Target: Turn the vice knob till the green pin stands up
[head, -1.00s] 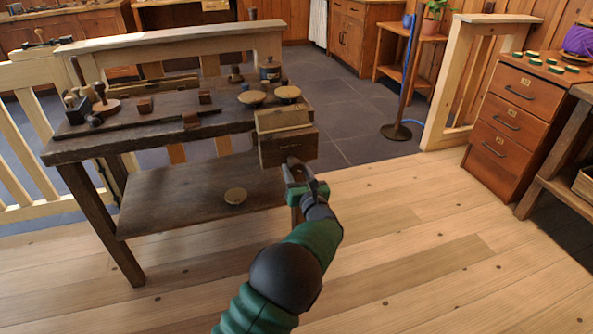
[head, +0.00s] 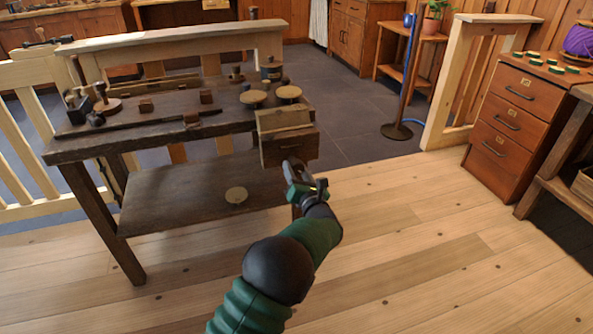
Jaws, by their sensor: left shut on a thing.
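The wooden vice (head: 288,148) is fixed at the front right corner of the dark workbench (head: 150,146). Its front jaw is a dark block with a paler block above it. My left gripper (head: 291,167) is at the vice's front face, shut on the vice knob. The knob itself is mostly hidden by the fingers. I cannot make out the green pin or how it stands. My right gripper is out of view.
Round wooden discs (head: 253,97), small blocks and a long dark bar lie on the bench top. A drawer cabinet (head: 507,125) stands at right. The plank floor before the bench is clear.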

